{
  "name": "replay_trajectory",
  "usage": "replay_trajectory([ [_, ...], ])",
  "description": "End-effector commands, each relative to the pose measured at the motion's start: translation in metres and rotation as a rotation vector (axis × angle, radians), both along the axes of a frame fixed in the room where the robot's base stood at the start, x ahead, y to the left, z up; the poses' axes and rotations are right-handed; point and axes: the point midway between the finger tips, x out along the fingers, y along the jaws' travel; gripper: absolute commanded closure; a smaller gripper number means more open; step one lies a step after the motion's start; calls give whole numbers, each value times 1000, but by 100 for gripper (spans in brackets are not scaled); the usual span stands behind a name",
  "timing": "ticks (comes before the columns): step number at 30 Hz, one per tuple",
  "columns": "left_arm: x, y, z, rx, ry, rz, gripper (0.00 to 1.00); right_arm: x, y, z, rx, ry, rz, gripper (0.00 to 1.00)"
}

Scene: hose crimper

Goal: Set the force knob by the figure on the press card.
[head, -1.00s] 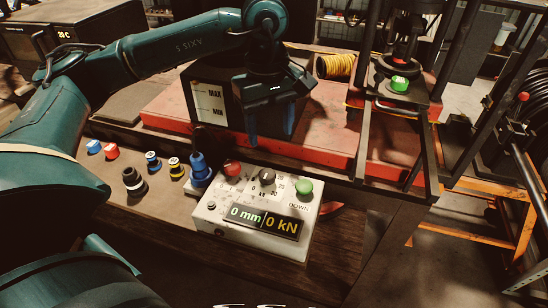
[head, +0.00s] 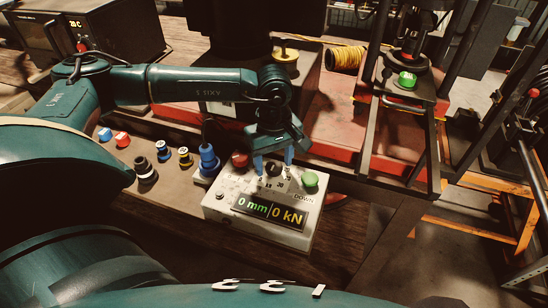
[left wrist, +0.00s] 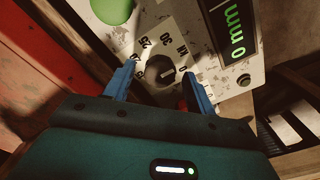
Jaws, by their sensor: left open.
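The force knob (head: 272,170) is a small dark round knob on top of the pale control box (head: 225,208). Printed figures ring it, and the box's display (head: 268,211) reads 0 mm and 0 kN. My left gripper (head: 273,161) points down at the knob with its blue fingers open. In the left wrist view the knob (left wrist: 160,74) sits between the two fingers, and I see no clear contact. A light mark shows on the knob. I cannot make out a press card in these frames. My right gripper is not in view.
A red button (head: 240,159) and a green button (head: 311,179) flank the knob. A blue connector (head: 208,158) stands left of the box, with several smaller fittings beyond. The press frame (head: 405,160) with a green-topped part (head: 407,80) rises at right.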

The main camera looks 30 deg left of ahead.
Motion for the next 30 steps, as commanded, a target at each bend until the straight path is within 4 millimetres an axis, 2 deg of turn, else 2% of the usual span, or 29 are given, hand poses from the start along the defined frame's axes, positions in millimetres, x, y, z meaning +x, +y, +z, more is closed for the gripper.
replay_trajectory([
  [8,0,0,-2,0,0,0,45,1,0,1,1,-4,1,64],
  [24,0,0,-1,1,-1,1,89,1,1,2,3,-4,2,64],
  [30,0,0,-2,0,0,13,89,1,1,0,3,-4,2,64],
])
